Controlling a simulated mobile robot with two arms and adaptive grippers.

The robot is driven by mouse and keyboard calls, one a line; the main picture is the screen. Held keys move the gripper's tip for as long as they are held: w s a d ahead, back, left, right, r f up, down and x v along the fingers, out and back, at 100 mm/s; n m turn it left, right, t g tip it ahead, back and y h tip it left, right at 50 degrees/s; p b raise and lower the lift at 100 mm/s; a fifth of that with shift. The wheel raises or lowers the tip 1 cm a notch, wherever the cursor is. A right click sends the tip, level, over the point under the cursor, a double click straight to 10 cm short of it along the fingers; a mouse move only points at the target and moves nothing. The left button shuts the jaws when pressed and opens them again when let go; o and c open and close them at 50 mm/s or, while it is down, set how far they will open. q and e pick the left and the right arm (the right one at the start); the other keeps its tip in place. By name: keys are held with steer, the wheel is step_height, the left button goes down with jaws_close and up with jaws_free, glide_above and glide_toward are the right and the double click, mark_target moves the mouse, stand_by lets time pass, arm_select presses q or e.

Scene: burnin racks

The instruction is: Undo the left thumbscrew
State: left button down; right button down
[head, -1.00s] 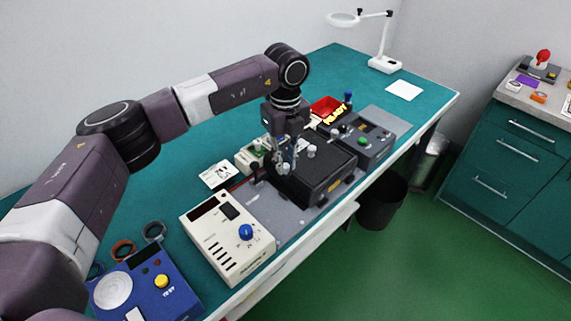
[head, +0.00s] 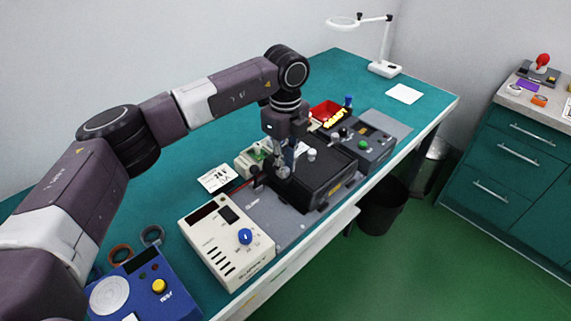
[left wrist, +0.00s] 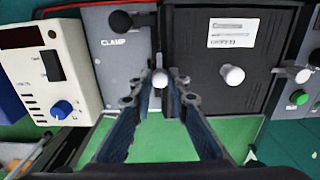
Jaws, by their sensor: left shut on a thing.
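My left gripper (head: 281,174) reaches down to the left edge of the black lidded box (head: 325,185). In the left wrist view, my left gripper (left wrist: 161,79) has its fingertips shut on the left thumbscrew (left wrist: 160,78), a small white knob at the box's left side. The fingers hide part of it in the head view. The right thumbscrew (left wrist: 232,75), a similar white knob, stands free on the box lid under a white label; it also shows in the head view (head: 312,154). My right gripper is in neither current view.
A grey plate marked CLAMP with a black knob (left wrist: 120,21) lies left of the box. A cream instrument with a blue knob (head: 245,236) stands in front. A dark control unit (head: 370,140) and a red bin (head: 322,109) are beyond the box.

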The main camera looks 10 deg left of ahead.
arm_select(q)
steer(key=c, duration=1.8)
jaws_free()
steer(key=shift+c, duration=0.2)
step_height(320, 180, up, 12)
